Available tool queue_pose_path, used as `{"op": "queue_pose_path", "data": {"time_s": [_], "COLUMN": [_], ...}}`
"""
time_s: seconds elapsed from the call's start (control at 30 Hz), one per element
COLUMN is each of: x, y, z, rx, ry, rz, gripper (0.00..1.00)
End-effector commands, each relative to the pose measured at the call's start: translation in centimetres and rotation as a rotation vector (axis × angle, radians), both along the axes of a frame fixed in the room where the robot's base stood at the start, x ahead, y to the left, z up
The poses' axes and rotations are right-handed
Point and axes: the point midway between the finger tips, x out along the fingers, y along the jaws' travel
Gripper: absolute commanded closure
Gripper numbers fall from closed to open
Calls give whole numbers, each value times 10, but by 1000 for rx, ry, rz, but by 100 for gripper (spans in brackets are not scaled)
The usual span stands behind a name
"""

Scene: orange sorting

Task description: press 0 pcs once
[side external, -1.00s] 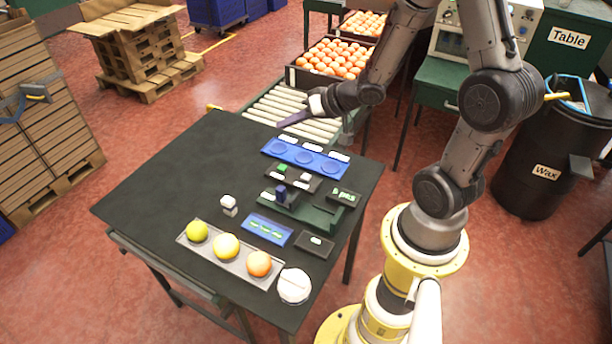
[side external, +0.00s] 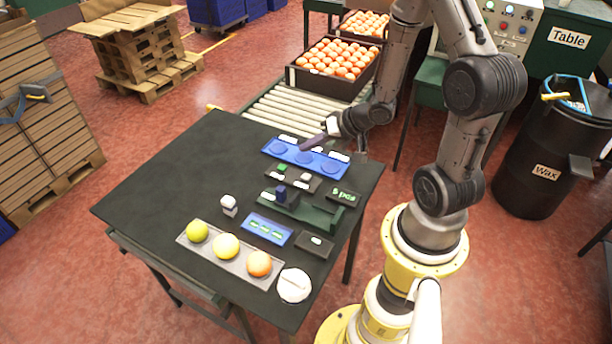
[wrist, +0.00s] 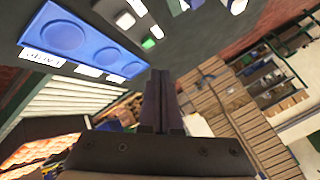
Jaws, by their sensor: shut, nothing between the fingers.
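The green counting device (side external: 318,214) stands on the right of the dark table. Its dark display (side external: 344,196) shows small lettering ending in "pcs"; the figure before it looks like a 5. A small black box (side external: 316,245) with a pale mark on top lies in front of it. A dark button box (side external: 300,184) with a green and a white button lies behind the device. I cannot read which button is marked 0 pcs. My gripper (side external: 303,148) is shut and empty above the blue panel. Its closed fingers (wrist: 160,100) also show in the wrist view.
The blue panel (side external: 335,168) has three round pads; it also shows in the wrist view (wrist: 85,48). A tray (side external: 214,252) of three fruits, a blue label plate (side external: 267,229), a white round item (side external: 294,285) and a small white-topped object (side external: 229,205) share the table. The left side is clear.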

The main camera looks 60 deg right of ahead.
Motion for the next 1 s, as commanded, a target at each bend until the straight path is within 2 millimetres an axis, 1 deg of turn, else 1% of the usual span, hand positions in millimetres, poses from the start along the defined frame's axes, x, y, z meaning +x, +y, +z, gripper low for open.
{"op": "queue_pose_path", "data": {"time_s": [0.03,0.3,0.5,0.7,1.0], "x": [0,-1,0,0,0], "y": [1,1,0,0,0], "z": [-7,-44,-64,-74,-75], "rx": [4,4,1,-2,-2], "ry": [3,3,2,0,0], "rz": [0,0,0,0,0], "gripper": [100,100,100,100,100]}}
